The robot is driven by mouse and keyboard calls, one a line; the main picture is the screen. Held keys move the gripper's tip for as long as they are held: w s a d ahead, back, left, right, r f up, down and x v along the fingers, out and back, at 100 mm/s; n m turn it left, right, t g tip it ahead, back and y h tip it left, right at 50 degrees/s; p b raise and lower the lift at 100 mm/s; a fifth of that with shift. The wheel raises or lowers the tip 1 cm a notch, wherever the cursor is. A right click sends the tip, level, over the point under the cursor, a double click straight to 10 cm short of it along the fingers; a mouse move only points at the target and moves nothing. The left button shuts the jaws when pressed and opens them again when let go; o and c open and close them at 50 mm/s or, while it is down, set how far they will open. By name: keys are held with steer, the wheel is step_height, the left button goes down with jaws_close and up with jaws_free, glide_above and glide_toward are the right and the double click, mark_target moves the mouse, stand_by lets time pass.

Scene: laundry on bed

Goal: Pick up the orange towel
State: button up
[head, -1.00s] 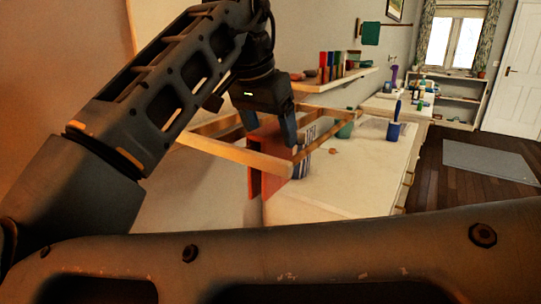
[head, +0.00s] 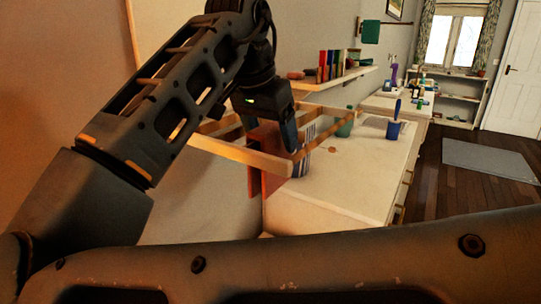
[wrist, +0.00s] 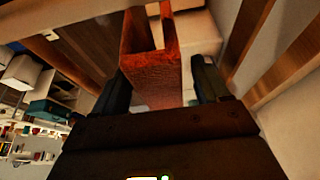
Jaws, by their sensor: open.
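The orange towel (head: 266,172) hangs draped over a bar of a wooden rack (head: 238,154) in the head view. In the wrist view the towel (wrist: 152,77) reaches in between the two fingers, with its folded upper part beyond the fingertips. My gripper (head: 270,138) points down at the towel from above, one finger on each side of it. In the wrist view my gripper (wrist: 160,72) is open, with a gap visible beside the towel. Part of the towel is hidden behind the finger and the rack bar in the head view.
The rack's wooden bars (head: 318,127) surround the gripper closely. A white-topped cabinet (head: 350,180) stands to the right, with a striped cup (head: 302,163), a green cup (head: 345,127) and a blue cup (head: 394,130). A wall shelf (head: 330,82) holds books behind.

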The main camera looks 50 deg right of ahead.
steer(key=shift+c, duration=0.2)
steer(key=c, duration=1.3)
steer(key=shift+r, duration=0.1)
step_height(320, 180, up, 18)
steer(key=shift+r, duration=0.2)
